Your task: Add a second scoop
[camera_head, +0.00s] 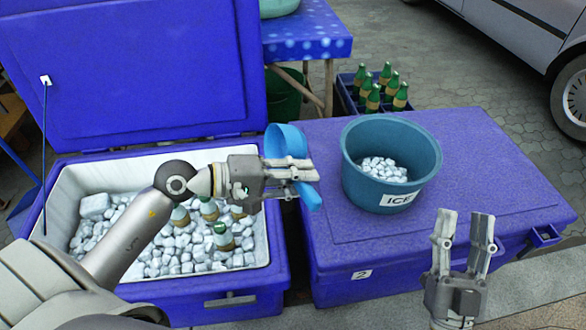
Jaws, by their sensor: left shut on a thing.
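My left gripper (290,170) is shut on a light-blue scoop (284,139), held above the gap between the two coolers. The scoop is partly hidden by the fingers, and I cannot see whether it holds ice. A teal bucket (355,180) labelled ICE stands upright on the closed blue cooler (480,200), with some ice (383,169) at its bottom. The open cooler (265,225) at the left holds much ice (165,262) and several green bottles (223,238). My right gripper (468,228) is open and empty, in front of the closed cooler.
The open cooler's raised lid (130,70) stands behind it. A blue-clothed table (310,35) and a crate of green bottles (347,95) are behind the coolers. A car (530,40) is at the upper right. The closed lid around the bucket is clear.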

